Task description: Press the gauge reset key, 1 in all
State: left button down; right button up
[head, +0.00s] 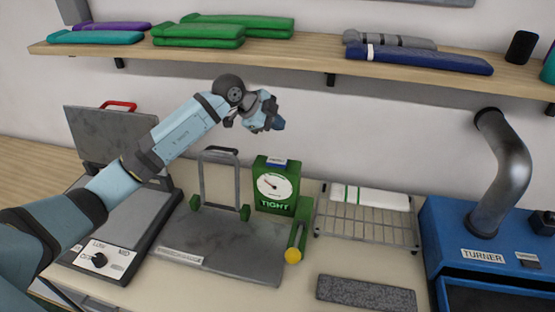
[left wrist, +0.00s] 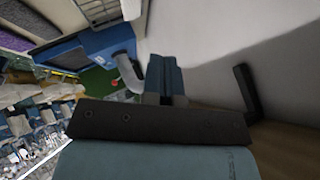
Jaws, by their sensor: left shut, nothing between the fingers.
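The gauge (head: 273,188) is a green box with a white round dial and the word TIGHT, standing at the back of the bench. A small blue and white piece (head: 277,162) shows on its top; I cannot tell for sure whether it is the reset key or a label. My left gripper (head: 278,123) is shut and empty, raised in the air above the gauge and apart from it, below the shelf. Its closed blue fingers also show in the left wrist view (left wrist: 166,75). The gauge is not clearly seen in that view. My right gripper is not in view.
A grey plate with an upright handle frame (head: 220,180) stands left of the gauge. A green lever with a yellow knob (head: 292,255) is in front. A wire rack (head: 366,222) and the blue TURNER machine (head: 480,240) are to the right. The shelf (head: 300,55) runs overhead.

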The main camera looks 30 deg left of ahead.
pick_arm(q)
jog(key=b, duration=0.6)
send_over(277, 162)
notch_tip(277, 162, down, 6)
jog(key=shift+f, duration=1.4)
dwell(0.5)
jog(key=shift+f, duration=0.15)
